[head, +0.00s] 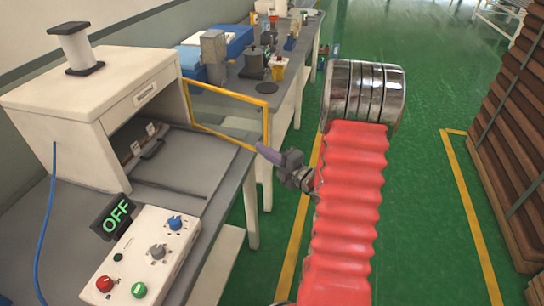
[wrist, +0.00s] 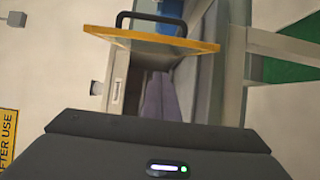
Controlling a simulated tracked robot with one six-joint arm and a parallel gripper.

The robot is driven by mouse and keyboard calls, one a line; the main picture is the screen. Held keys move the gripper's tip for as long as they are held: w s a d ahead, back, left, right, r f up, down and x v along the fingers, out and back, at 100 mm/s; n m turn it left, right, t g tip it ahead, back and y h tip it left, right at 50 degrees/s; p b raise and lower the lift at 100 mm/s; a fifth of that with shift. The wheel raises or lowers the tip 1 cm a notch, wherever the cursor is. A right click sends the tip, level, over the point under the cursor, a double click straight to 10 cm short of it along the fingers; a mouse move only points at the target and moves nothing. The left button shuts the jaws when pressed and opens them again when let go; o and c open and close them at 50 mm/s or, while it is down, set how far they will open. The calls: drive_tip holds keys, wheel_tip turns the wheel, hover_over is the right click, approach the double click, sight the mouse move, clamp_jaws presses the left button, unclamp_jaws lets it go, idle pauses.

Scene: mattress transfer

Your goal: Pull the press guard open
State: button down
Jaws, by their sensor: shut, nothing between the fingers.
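The press (head: 95,105) is a white box on the grey bench at the left, its front opening uncovered. The press guard (head: 232,110) is a clear panel in a yellow frame. It stands swung out from the press's right side. In the wrist view the guard's yellow edge (wrist: 150,41) crosses the upper part, with a black handle (wrist: 150,18) on its far side. My gripper (head: 263,150) is by the guard's free lower corner, its purple fingers shut and empty. They also show in the wrist view (wrist: 160,80), below the yellow edge. I cannot tell whether they touch the frame.
A control box (head: 140,255) with knobs and an OFF display (head: 115,222) sits on the near bench. A cluttered bench (head: 262,90) runs behind the guard. Brown stacked slabs (head: 515,150) stand at right. Green floor between is clear.

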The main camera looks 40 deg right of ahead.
sight(266, 144)
drive_tip(key=shift+w+d, duration=1.1)
drive_tip(key=shift+d, duration=0.15)
drive_tip(key=shift+w+d, duration=0.2)
drive_tip(key=shift+d, duration=0.4)
